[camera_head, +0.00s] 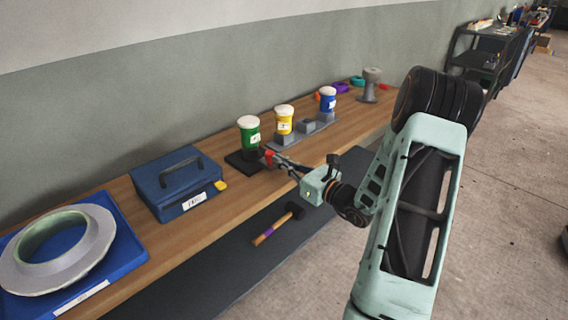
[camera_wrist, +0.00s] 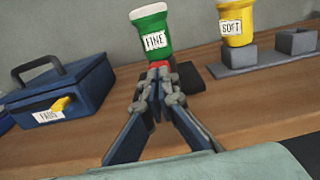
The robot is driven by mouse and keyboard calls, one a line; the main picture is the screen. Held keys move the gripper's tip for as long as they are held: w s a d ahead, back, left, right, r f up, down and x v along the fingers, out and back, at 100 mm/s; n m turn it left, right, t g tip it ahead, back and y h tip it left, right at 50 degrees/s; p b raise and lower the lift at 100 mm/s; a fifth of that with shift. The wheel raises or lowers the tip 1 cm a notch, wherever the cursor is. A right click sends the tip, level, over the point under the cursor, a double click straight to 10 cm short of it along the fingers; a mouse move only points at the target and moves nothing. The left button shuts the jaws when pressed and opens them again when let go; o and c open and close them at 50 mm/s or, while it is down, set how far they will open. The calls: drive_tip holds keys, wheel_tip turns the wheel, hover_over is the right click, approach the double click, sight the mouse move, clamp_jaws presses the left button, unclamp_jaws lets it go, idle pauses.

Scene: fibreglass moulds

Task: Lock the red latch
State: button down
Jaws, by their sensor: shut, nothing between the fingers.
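A small red part (camera_head: 269,156), which looks like the red latch, sits at the base of the green jar (camera_head: 249,136). It also shows in the wrist view (camera_wrist: 158,64), just below the jar labelled "FINE". The jar stands on a black base (camera_head: 241,164). My gripper (camera_head: 275,160) reaches in from the right with its fingertips at the red part. In the wrist view its fingertips (camera_wrist: 159,74) are together, with nothing held, and partly cover the red part. I cannot tell whether they touch it or how the latch is set.
A blue case (camera_head: 178,188) with a yellow catch (camera_head: 220,185) stands left of the jar. Yellow (camera_head: 284,122) and blue (camera_head: 327,101) jars stand behind on a grey holder. A blue tray (camera_head: 130,258) holds a ring mould (camera_head: 88,262). A hammer (camera_head: 278,223) lies on the lower shelf.

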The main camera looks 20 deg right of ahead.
sight(267, 158)
drive_tip(key=shift+w, duration=0.1)
drive_tip(key=x, duration=0.2)
drive_tip(key=shift+w+a, duration=0.15)
drive_tip(key=shift+w, duration=0.05)
